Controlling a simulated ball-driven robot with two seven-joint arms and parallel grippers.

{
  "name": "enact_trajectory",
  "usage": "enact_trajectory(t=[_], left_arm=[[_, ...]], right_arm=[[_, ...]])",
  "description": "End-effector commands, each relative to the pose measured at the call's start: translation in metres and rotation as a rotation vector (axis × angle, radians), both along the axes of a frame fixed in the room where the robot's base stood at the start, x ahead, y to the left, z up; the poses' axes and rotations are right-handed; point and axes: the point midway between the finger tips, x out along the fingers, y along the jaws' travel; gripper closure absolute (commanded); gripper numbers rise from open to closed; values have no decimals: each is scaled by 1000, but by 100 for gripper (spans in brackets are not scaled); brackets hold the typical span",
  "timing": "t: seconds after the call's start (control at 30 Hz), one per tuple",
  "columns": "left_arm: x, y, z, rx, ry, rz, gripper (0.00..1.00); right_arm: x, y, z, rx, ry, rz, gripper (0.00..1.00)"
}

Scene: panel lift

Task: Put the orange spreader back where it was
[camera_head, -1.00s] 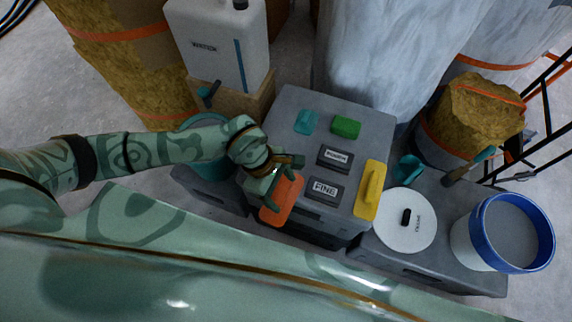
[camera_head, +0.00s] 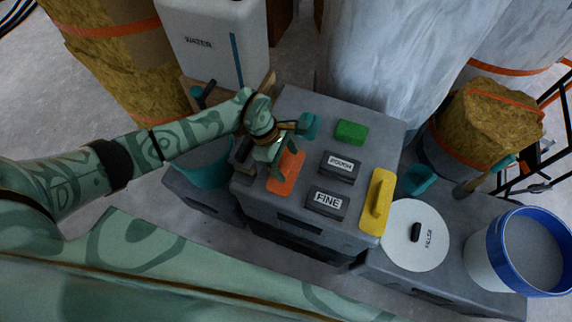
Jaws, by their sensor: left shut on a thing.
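The orange spreader (camera_head: 287,174) is a flat orange plate at the left side of the grey box top (camera_head: 325,237), left of the two dark blocks. My left gripper (camera_head: 280,166) is over it and shut on it. The fingers hide its grip, and I cannot tell whether the plate touches the box top. My right gripper is not in view.
On the box top are a teal piece (camera_head: 308,125), a green block (camera_head: 350,132), a block marked ROUGH (camera_head: 340,167), a block marked FINE (camera_head: 327,203) and a yellow float (camera_head: 377,202). A white filler lid (camera_head: 415,250) and blue-rimmed bucket (camera_head: 503,255) stand right.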

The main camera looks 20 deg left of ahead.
Motion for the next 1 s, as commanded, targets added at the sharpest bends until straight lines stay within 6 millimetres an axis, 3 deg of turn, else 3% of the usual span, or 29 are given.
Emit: enact_trajectory(t=[0.03, 0.13, 0.5, 0.53, 0.6, 0.87, 1.0], left_arm=[[-3, -2, -16, -4, 10, 1, 53], [-3, -2, -31, -4, 9, 1, 53], [-2, -1, -33, -1, 3, 0, 53], [-2, -1, -32, -1, 3, 0, 24], [-2, -1, -32, -1, 3, 0, 8], [-2, -1, -31, -1, 3, 0, 8], [-1, 4, -18, 1, -1, 0, 8]], right_arm=[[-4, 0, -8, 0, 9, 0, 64], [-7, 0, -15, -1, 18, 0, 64], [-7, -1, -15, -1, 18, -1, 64], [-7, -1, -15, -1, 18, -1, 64], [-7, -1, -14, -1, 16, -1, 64], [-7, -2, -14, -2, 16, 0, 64], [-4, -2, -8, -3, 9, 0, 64]])
